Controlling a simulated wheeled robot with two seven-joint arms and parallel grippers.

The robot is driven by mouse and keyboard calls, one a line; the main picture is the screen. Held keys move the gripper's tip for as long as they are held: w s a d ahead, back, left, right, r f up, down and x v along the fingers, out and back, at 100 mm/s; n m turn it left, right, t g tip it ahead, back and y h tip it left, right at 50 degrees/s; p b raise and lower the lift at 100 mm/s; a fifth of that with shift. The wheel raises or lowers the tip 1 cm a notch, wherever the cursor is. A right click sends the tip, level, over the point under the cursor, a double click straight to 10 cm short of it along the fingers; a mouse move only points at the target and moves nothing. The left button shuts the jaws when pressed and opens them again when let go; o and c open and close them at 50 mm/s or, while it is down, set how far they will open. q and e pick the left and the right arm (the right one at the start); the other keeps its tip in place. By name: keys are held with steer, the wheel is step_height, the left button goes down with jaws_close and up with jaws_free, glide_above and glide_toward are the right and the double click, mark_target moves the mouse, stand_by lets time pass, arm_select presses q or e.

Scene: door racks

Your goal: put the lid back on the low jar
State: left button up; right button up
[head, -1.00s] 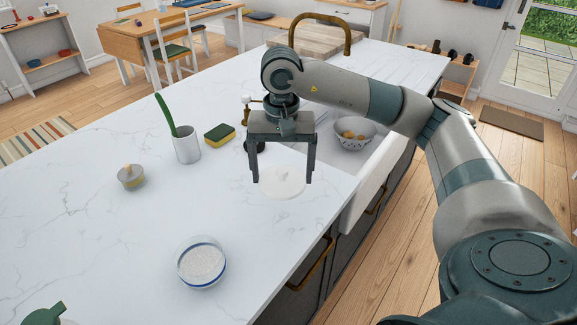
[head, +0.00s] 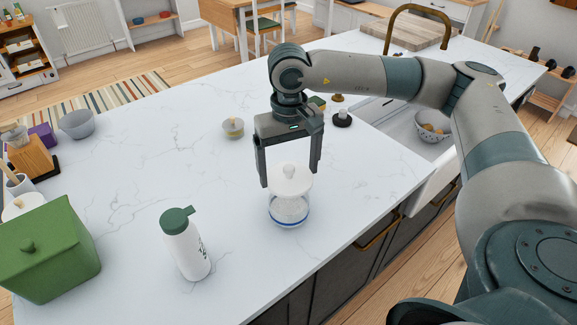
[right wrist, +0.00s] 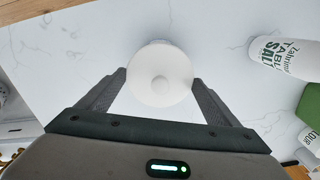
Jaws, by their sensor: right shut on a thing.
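The low jar (head: 288,217) is a clear round vessel with a blue band, standing on the white counter near its front edge. The lid (head: 291,181) is a white disc with a round knob. My right gripper (head: 290,179) points down and is shut on the lid, one finger on each side, holding it level over the jar. I cannot tell whether the lid touches the rim. In the right wrist view, the lid (right wrist: 160,76) sits between the fingers and hides the jar beneath. My left gripper is not in view.
A white salt bottle with green cap (head: 185,248) stands left of the jar, and a green box (head: 50,260) farther left. A small lidded pot (head: 233,128) stands behind the gripper. A sink with a colander (head: 432,130) lies right. The counter between is clear.

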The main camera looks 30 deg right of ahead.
mark_target(289, 180)
steer(key=shift+f, duration=0.5)
steer(key=shift+f+b, duration=0.5)
steer(key=shift+f, duration=1.1)
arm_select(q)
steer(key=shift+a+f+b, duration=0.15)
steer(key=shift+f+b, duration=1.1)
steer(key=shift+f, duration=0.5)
arm_select(e)
steer(key=shift+f, duration=1.1)
arm_select(q)
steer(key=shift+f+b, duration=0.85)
steer(key=shift+b, duration=0.05)
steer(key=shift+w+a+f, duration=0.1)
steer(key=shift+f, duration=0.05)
arm_select(e)
steer(key=shift+d+f, duration=0.1)
steer(key=shift+d, duration=0.05)
